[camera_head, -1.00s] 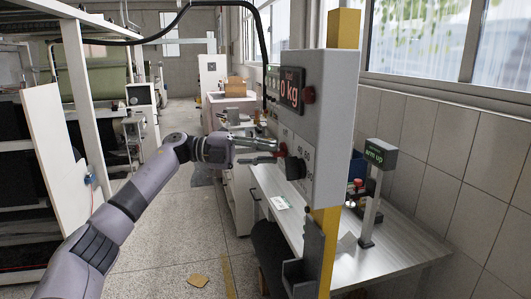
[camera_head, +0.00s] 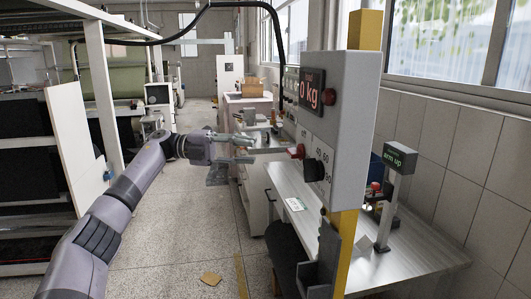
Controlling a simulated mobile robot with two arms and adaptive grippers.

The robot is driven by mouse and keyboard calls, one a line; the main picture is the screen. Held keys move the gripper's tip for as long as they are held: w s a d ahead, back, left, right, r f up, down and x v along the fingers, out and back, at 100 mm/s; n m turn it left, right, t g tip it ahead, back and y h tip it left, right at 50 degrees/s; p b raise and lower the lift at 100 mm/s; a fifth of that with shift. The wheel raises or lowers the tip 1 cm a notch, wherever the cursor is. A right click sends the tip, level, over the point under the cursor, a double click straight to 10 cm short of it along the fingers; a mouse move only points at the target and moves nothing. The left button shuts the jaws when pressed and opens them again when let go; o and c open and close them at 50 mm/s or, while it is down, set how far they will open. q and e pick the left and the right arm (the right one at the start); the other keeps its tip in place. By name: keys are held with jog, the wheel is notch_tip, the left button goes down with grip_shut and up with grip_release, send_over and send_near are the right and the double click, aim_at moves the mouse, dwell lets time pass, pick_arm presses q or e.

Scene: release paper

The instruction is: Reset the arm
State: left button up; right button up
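My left arm comes in from the lower left, and its gripper (camera_head: 252,150) is in the middle of the head view. Its two fingers look spread apart with nothing between them. The gripper is left of a grey control box (camera_head: 346,125) on a yellow post, with a gap between them. The box has a display reading "0 kg" (camera_head: 310,96), a red button, a red switch handle (camera_head: 296,152) and a black knob (camera_head: 314,170). A small sign reading "arm up" (camera_head: 400,158) stands right of the box. My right gripper is not in view.
A grey table (camera_head: 420,258) with a paper label stands below and behind the box, against the tiled wall. A white shelving rack (camera_head: 103,90) stands at the left.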

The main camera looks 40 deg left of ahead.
pick_arm(q)
jog(key=shift+v, duration=1.1)
